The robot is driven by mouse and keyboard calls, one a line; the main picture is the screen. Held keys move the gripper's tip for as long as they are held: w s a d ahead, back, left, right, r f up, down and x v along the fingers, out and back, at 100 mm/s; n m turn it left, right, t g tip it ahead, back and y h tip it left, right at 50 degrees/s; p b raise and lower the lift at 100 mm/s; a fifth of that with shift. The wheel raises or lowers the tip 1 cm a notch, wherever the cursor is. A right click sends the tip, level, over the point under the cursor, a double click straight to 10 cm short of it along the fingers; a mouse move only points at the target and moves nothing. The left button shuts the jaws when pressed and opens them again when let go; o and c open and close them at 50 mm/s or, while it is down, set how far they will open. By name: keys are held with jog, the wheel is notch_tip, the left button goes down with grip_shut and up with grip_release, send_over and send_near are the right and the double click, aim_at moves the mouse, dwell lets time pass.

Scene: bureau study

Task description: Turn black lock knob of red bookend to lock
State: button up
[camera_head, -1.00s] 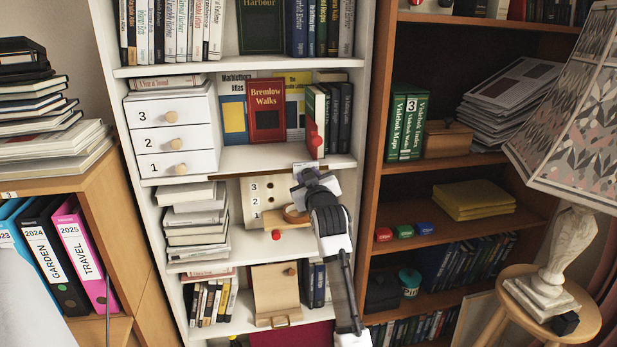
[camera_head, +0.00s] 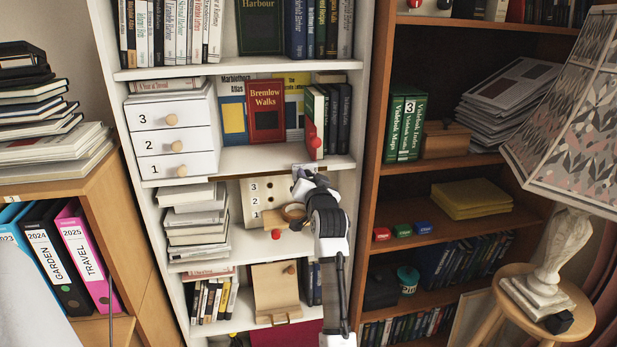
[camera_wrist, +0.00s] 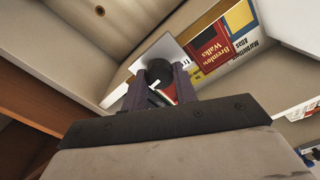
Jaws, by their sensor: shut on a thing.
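The red bookend (camera_head: 314,139) stands on the white bookcase's middle shelf, against the right-hand group of books. Its black lock knob (camera_wrist: 158,71) is a dark round shape in the wrist view, between my gripper's two fingers. A strip of the bookend's red surface (camera_wrist: 168,92) shows just behind the fingers. My gripper (camera_wrist: 159,82) is shut on the knob. In the head view my gripper (camera_head: 303,174) is at the shelf's front edge, just below the bookend, and the knob is hidden there. I cannot tell the knob's turn angle.
Bremlow Walks (camera_head: 266,110), a red book, stands left of the bookend. White numbered drawers (camera_head: 175,140) are farther left. A wooden item with a round top (camera_head: 291,212) and a red ball (camera_head: 276,234) are on the shelf below, close to my arm.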

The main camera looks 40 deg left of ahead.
jog(key=shift+m, duration=0.6)
jog(key=o, duration=1)
jog(key=shift+c, duration=0.2)
jog(key=b+v, duration=0.3)
jog(key=v, duration=1)
jog(key=shift+s+d+b, duration=0.25)
jog(key=shift+d+b, duration=0.05)
jog(key=shift+b, duration=0.1)
